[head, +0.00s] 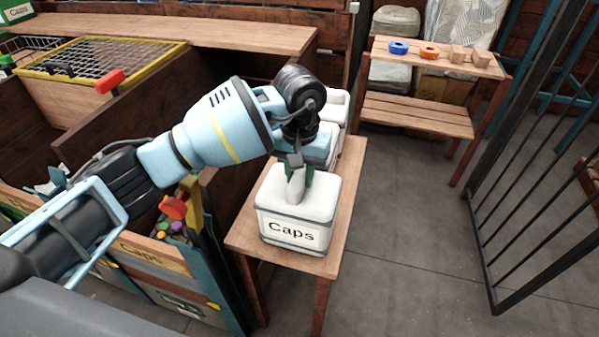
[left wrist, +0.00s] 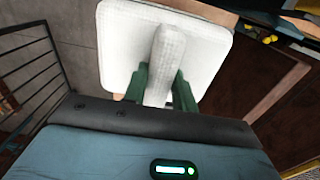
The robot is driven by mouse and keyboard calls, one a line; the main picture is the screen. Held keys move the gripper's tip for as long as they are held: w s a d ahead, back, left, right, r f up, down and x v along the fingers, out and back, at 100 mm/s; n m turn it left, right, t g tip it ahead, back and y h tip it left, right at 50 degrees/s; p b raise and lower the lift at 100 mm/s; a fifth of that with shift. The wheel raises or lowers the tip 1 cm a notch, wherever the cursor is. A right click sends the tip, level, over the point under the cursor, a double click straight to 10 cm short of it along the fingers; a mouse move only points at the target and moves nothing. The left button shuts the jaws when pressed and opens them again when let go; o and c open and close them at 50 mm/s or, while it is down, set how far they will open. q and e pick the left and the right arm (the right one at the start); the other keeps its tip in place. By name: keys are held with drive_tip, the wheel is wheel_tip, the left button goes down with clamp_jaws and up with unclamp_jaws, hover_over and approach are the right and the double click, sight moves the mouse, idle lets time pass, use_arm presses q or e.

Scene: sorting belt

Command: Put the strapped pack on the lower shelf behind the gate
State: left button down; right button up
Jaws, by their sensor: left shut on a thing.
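The strapped pack (head: 297,212) is white with a grey band and a "Caps" label. It is upright at the near end of a narrow wooden table (head: 345,190) and appears to rest on it. My left gripper (head: 299,182) is above it, shut on its raised white strap. The left wrist view shows the green fingers (left wrist: 160,92) on both sides of the strap, over the pack's white top (left wrist: 115,45). The lower shelf (head: 415,114) of a wooden rack is at the back right and looks empty. The black barred gate (head: 492,190) stands at the right. My right gripper is not in view.
The rack's upper shelf (head: 440,62) holds a blue ring (head: 398,47), an orange ring (head: 430,52) and wooden blocks (head: 470,57). Another pale pack (head: 338,106) stands behind my gripper, partly hidden. Grey floor (head: 410,215) is clear between table and gate.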

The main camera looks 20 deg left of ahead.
use_arm(q)
drive_tip(key=c, duration=1.1)
unclamp_jaws()
drive_tip(key=shift+f, duration=0.1)
wheel_tip(320, 180, up, 12)
drive_tip(key=shift+r+b, duration=0.15)
drive_tip(key=shift+b, duration=0.2)
drive_tip(key=shift+o, duration=0.3)
